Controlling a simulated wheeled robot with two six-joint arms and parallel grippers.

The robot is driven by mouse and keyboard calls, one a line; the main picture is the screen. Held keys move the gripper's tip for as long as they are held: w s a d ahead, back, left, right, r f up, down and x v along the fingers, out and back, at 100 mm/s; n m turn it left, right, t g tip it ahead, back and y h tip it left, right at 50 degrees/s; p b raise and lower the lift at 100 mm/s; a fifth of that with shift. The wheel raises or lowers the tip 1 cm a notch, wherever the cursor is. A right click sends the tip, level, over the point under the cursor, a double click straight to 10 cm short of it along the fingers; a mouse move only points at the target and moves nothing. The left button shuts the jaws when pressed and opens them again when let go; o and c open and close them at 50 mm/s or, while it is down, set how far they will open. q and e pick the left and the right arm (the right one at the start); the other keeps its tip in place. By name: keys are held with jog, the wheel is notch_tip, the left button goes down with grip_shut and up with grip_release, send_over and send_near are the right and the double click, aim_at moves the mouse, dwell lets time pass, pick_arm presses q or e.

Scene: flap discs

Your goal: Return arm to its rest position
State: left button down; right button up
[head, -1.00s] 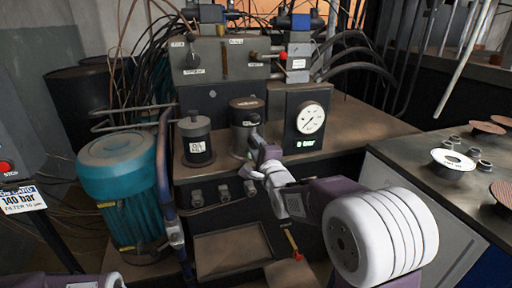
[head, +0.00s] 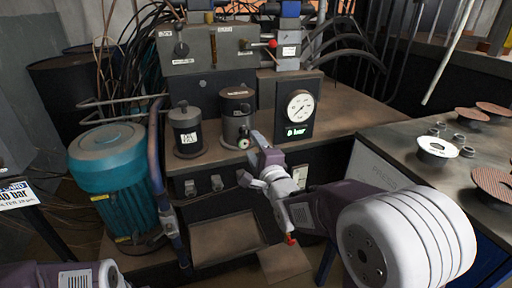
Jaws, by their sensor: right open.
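My right arm reaches in from the lower right, with its big white joint in front. My right gripper (head: 251,158) is open and shows nothing between its fingers. It is in front of the dark cylinder (head: 237,118) on the power unit; whether it touches anything there is hard to tell. A piece of my left arm shows at the bottom left edge, and its gripper is out of view.
A pressure gauge (head: 300,106) above a "0 bar" display stands behind my gripper. A labelled canister (head: 187,131) and a teal motor (head: 110,165) are to the left. A valve block with a red knob (head: 272,43) is behind.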

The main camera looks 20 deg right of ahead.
jog(key=shift+s, duration=1.2)
